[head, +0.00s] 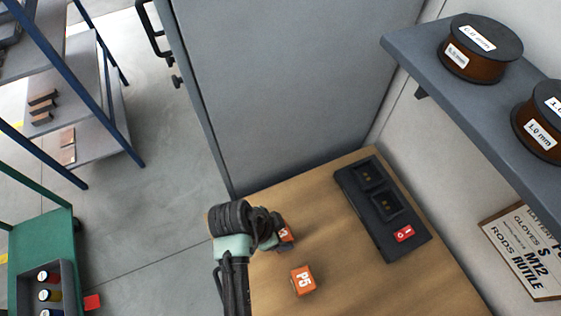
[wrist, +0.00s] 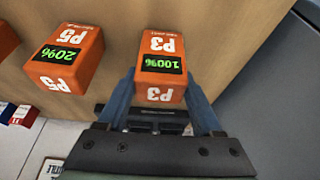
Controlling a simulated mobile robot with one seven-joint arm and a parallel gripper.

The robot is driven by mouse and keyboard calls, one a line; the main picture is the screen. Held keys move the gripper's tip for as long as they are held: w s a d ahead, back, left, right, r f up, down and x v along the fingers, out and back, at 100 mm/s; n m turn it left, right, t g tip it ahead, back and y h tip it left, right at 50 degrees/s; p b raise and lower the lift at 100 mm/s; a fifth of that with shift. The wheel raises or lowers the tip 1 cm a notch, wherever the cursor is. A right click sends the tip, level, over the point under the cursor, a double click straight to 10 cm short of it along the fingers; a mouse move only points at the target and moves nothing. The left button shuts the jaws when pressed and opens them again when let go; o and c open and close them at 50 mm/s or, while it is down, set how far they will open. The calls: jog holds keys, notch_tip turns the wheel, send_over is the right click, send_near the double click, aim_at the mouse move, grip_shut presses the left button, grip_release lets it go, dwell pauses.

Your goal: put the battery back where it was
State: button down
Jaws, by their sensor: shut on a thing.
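My gripper (wrist: 163,84) is shut on the orange battery P3 (wrist: 162,48), whose green display reads 100%. In the head view P3 (head: 286,233) shows only in part, behind my wrist. I cannot tell whether it touches the wooden bench. A second orange battery, P5 (head: 303,281), stands apart on the bench, nearer the front. It also shows in the wrist view (wrist: 68,58), reading 20%. The black charger (head: 411,246) lies at the bench's right side, with two empty bays showing contacts and a red switch (head: 404,233).
The wooden bench (head: 340,262) is clear between the batteries and charger. A grey cabinet (head: 270,80) stands behind it. A wall shelf (head: 437,75) with wire spools (head: 480,50) overhangs the right. An orange object (wrist: 6,42) is cut off at the wrist view's left edge.

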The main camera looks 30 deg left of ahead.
jog(key=shift+f, duration=0.2)
jog(key=shift+c, duration=0.2)
grip_release()
